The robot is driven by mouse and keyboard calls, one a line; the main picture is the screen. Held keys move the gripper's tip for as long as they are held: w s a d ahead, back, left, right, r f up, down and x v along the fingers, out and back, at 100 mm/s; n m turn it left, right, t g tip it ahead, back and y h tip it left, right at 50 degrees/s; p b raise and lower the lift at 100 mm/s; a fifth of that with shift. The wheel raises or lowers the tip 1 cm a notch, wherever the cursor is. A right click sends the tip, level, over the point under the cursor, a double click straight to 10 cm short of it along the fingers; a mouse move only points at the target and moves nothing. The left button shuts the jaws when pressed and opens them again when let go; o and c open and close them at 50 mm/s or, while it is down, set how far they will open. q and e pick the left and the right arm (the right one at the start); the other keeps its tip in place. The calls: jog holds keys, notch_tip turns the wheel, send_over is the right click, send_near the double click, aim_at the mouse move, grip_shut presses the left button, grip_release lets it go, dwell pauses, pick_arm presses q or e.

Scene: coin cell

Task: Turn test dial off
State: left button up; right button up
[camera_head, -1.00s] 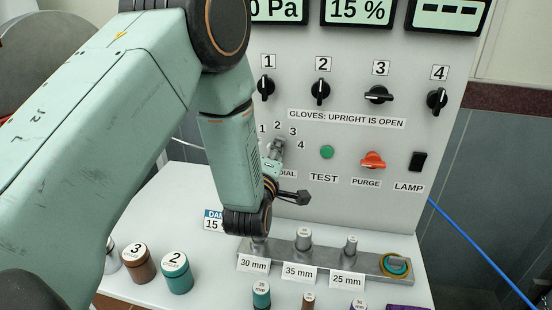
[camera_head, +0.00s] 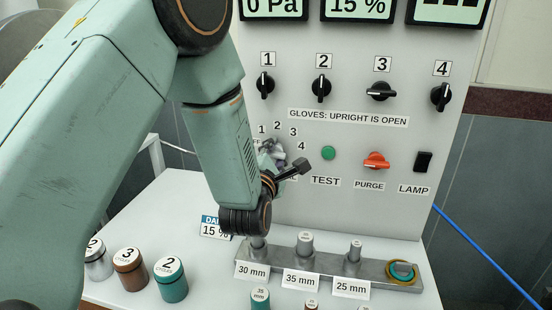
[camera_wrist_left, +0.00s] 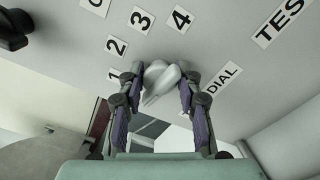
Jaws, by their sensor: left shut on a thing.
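The test dial (camera_wrist_left: 160,80) is a pale grey knob on the panel, with the numbers 1 to 4 around it and a DIAL label beside it. My left gripper (camera_wrist_left: 160,76) is shut on this knob, one finger on each side, in the left wrist view. In the head view my left gripper (camera_head: 272,152) is at the panel below the numbers, and its fingers and wrist hide most of the dial. Which mark the knob points to cannot be told. My right gripper is not in view.
To the right of the dial are the green TEST button (camera_head: 328,153), the orange PURGE knob (camera_head: 376,161) and the black LAMP switch (camera_head: 423,162). Several black glove knobs sit above. A metal rack (camera_head: 342,262) and several labelled jars stand on the white table below.

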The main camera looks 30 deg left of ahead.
pick_arm(q)
jog(key=shift+s+f+n, duration=0.15)
jog(key=shift+f+n, duration=0.05)
jog(key=shift+n, duration=0.4)
jog(key=o, duration=1.1)
jog(key=shift+r, duration=0.1)
jog(key=shift+o, duration=0.2)
jog(key=v, duration=1.2)
jog(key=shift+a, duration=0.1)
